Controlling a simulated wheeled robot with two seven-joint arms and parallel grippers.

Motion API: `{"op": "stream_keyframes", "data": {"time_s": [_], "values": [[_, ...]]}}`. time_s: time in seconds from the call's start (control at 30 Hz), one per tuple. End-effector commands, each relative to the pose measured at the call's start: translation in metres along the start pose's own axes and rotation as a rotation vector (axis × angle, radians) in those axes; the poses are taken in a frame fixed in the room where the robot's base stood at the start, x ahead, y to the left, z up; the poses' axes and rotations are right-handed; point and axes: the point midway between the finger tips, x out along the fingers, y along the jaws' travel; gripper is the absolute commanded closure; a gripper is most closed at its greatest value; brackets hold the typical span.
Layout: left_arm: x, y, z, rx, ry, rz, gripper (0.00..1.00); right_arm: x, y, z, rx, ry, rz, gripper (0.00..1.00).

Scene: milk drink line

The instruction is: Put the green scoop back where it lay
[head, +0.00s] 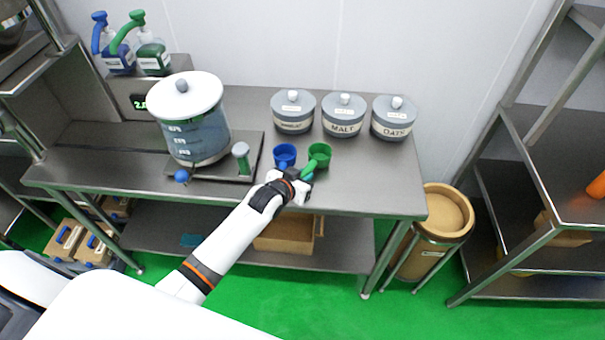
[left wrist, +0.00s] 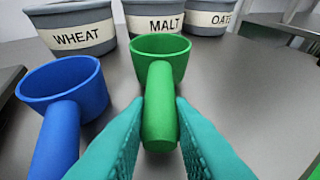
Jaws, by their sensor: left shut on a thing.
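The green scoop (head: 319,153) is at the front of the steel table in the head view, right of the blue scoop (head: 284,153). In the left wrist view the green scoop (left wrist: 160,60) is upright, its handle pointing toward me between the teal fingers. My left gripper (head: 303,177) is shut on that handle; its fingertips also show in the left wrist view (left wrist: 160,125). Whether the scoop's underside touches the table cannot be told. The blue scoop (left wrist: 66,95) stands just left of it, apart from it. My right gripper is not in view.
Lidded jars stand behind: wheat (head: 293,111), malt (head: 344,115) and oats (head: 394,118). A large clear dispenser (head: 195,130) stands on a tray at left. Pump bottles (head: 153,55) are at the back left. The table (head: 375,180) is bare right of the green scoop.

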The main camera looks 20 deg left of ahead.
Motion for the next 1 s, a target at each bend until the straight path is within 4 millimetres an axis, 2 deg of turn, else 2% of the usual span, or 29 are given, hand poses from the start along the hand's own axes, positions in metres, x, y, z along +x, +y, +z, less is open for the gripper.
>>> {"op": "stream_keyframes", "data": {"time_s": [0.37, 0.4, 0.53, 0.73, 0.9, 1.0], "values": [[0.0033, -0.0001, -0.0050, 0.000, -0.002, 0.000, 1.00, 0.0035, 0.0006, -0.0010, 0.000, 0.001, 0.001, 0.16], [0.0032, -0.0001, -0.0050, 0.000, -0.002, 0.000, 0.76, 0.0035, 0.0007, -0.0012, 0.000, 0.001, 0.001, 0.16], [0.0032, -0.0001, -0.0051, 0.000, -0.001, 0.000, 0.55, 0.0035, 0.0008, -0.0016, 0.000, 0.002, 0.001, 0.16], [0.0032, 0.0000, -0.0052, 0.000, -0.001, 0.000, 0.54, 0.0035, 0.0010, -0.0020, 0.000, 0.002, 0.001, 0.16], [0.0032, 0.0000, -0.0056, 0.000, 0.000, 0.000, 0.28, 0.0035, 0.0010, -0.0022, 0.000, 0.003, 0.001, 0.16], [0.0032, 0.0000, -0.0056, 0.000, 0.000, 0.000, 0.27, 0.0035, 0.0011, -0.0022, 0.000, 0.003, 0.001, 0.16]]}}
